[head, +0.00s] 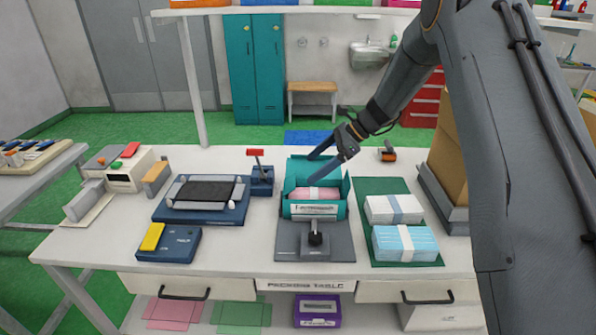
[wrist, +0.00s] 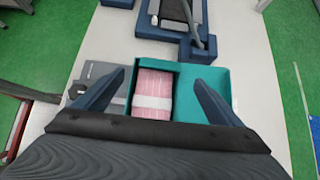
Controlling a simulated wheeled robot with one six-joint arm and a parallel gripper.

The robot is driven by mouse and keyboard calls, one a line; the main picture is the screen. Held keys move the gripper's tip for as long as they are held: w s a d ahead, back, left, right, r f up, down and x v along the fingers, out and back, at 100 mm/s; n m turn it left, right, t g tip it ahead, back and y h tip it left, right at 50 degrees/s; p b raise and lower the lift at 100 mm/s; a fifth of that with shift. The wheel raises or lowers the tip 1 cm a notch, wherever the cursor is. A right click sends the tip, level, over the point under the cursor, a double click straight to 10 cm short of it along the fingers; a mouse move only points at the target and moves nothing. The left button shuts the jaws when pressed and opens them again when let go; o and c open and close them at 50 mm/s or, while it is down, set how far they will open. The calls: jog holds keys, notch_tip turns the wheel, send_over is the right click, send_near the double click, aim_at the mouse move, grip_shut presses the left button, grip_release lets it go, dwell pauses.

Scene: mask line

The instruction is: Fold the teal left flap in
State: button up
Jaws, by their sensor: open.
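A teal box (head: 334,210) stands open on the packing table, with a pink mask bundle (head: 313,193) in a white band inside it. In the wrist view the bundle (wrist: 153,84) lies between my fingers. The teal left flap (head: 290,181) seems to stand up along the box's left side; in the wrist view it seems to be the darker strip (wrist: 158,62) at the top edge. A broad teal back panel (wrist: 202,80) lies to the right there. My gripper (head: 312,169) is open and empty over the box; its fingers partly hide the panels.
A grey fixture (head: 290,245) with a black knob sits before the box. White and blue mask bundles (head: 405,243) lie on a green mat at right. A blue stamp stand (head: 262,180) and tray (head: 165,212) are close at left.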

aim_at(290, 184)
jog(key=p+x, duration=0.2)
jog(key=x, duration=0.5)
jog(key=shift+a+f+p, duration=0.3)
jog(key=shift+p, duration=0.05)
jog(key=c, duration=1.1)
jog(key=shift+w+d+f+y+b, duration=0.15)
jog(key=shift+f+y+b, duration=0.35)
jog(key=shift+b, duration=0.55)
jog(key=shift+d+f+y+b, duration=0.3)
jog(key=shift+y+b, duration=0.4)
jog(key=shift+b, duration=0.55)
jog(key=shift+y+b, duration=0.3)
jog(key=shift+s, duration=0.25)
